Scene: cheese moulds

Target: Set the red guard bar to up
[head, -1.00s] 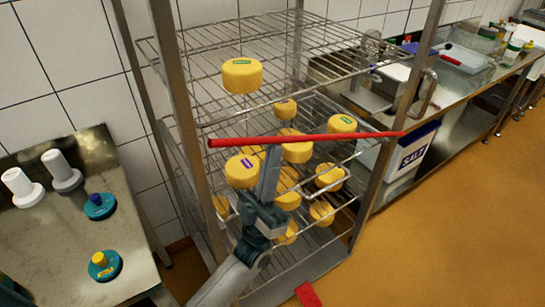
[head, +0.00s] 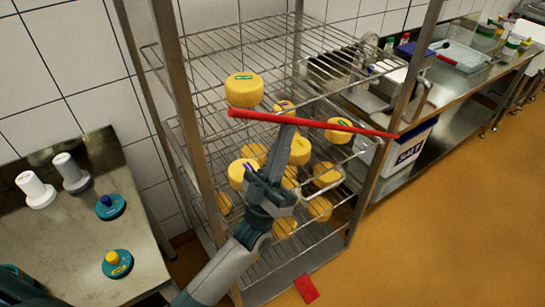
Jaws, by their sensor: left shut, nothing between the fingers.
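The red guard bar (head: 330,126) runs across the front of a metal wire-shelf rack (head: 171,100). Its left end is free and a little higher in the picture than its right end, which is by the rack's right front post. My left gripper (head: 286,131) is shut and empty. It points upward in front of the rack, its fingertips at the bar's underside, left of the bar's middle. They appear to touch it, though I cannot be sure of contact. My right gripper is not in view.
Several yellow cheeses, one on a higher shelf (head: 244,90), stand in the rack behind the bar. A steel table (head: 70,240) with white and teal mould parts is at left. A counter and a salt bin (head: 408,150) are at right. A red piece (head: 306,289) lies on the floor.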

